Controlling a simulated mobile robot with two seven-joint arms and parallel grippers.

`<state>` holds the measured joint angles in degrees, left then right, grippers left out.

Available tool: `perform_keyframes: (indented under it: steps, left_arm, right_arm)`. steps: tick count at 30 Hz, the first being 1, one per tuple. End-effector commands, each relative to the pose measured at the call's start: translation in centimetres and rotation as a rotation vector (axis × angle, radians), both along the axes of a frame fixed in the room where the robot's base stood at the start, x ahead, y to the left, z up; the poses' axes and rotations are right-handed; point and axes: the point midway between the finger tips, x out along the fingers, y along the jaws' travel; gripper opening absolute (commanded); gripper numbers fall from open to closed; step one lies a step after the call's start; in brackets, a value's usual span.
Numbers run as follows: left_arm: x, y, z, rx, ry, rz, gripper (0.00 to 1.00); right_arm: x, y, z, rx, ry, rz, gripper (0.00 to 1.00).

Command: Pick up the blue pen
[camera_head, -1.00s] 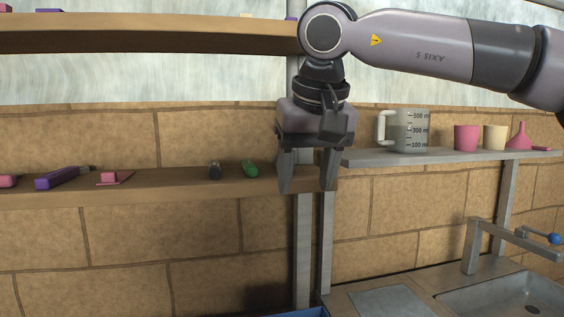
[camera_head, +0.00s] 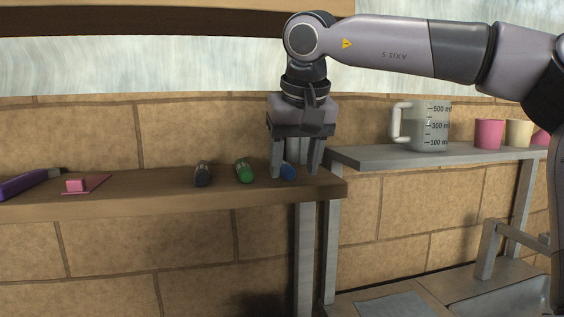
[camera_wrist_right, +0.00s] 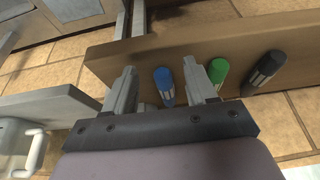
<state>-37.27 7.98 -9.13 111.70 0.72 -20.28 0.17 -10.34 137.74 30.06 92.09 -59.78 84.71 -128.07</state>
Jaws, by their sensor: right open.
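The blue pen (camera_head: 288,172) lies on the wooden shelf (camera_head: 120,203) near its right end, partly hidden by my gripper in the head view. My right gripper (camera_head: 295,172) points down over it, with its fingers apart. In the right wrist view the blue pen (camera_wrist_right: 164,84) shows between the two fingers of the gripper (camera_wrist_right: 163,82), closer to the finger on the right, and it is not gripped. I cannot tell whether a finger touches it. My left gripper does not show.
A green pen (camera_head: 244,170) lies just left of the gripper, with a black pen (camera_head: 203,173) further left. A pink item (camera_head: 75,185) and a purple item (camera_head: 25,183) lie beyond. A grey shelf (camera_head: 400,156) with a measuring jug (camera_head: 432,126) stands at right.

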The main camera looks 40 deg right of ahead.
Motion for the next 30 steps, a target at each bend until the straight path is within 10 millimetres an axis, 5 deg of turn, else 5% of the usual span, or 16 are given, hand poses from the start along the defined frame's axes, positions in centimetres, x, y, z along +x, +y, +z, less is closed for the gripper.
perform_keyframes:
  steps: [19, 30]
  left_arm:
    - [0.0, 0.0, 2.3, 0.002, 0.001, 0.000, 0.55]
    - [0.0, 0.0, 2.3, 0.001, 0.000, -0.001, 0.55]
  right_arm:
    - [5.8, -3.2, 0.1, 0.000, 0.000, -0.001, 0.56]
    - [6.2, -3.4, -1.1, -0.001, -0.001, 0.001, 0.56]
